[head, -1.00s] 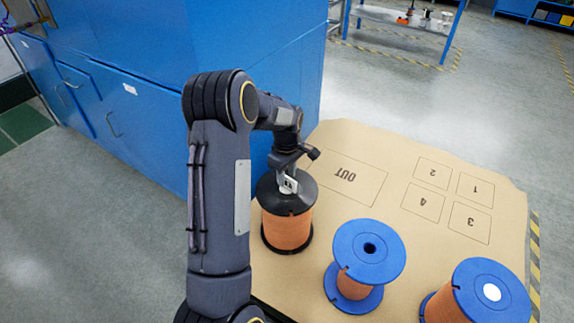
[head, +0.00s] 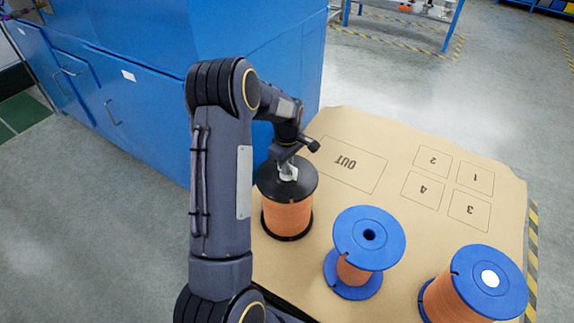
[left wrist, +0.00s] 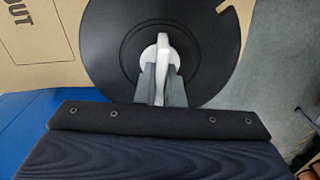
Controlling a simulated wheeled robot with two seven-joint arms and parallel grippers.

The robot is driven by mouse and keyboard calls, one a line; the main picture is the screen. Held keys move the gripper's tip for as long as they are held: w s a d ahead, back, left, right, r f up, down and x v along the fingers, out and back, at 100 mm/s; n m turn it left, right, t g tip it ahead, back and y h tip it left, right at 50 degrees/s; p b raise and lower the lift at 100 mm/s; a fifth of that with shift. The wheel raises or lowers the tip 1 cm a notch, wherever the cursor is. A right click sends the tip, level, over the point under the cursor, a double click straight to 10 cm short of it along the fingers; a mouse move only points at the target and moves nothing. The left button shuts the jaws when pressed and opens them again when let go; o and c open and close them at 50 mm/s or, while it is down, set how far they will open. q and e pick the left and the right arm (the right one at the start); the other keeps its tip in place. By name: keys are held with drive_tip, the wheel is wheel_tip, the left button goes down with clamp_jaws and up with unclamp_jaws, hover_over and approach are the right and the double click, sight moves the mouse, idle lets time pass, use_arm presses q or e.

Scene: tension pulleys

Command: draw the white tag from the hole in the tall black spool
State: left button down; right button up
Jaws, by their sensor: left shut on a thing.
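The tall black spool (head: 304,188) stands upright at the left of the table, with orange winding between black flanges. The white tag (left wrist: 162,60) is at the middle of its top flange in the left wrist view, over the hole, which is hidden. My left gripper (head: 288,172) points down at the spool's top. In the left wrist view its fingers (left wrist: 161,80) are shut on the upright part of the white tag. I cannot tell how deep the tag sits in the hole. My right gripper is not in view.
A blue spool (head: 384,229) with an open centre hole stands right of the black one. Another blue spool (head: 500,262) with a white disc at its centre stands at the lower right. The board (head: 400,150) has an OUT rectangle (head: 350,165) and numbered squares, all bare.

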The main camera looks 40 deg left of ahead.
use_arm(q)
drive_tip(key=shift+r, duration=0.2)
drive_tip(key=shift+r+p, duration=0.25)
drive_tip(key=shift+p, duration=0.05)
drive_tip(key=shift+r+p, duration=0.85)
drive_tip(key=shift+r, duration=0.3)
drive_tip(key=shift+r+p, duration=1.5)
drive_tip(key=shift+r, duration=0.5)
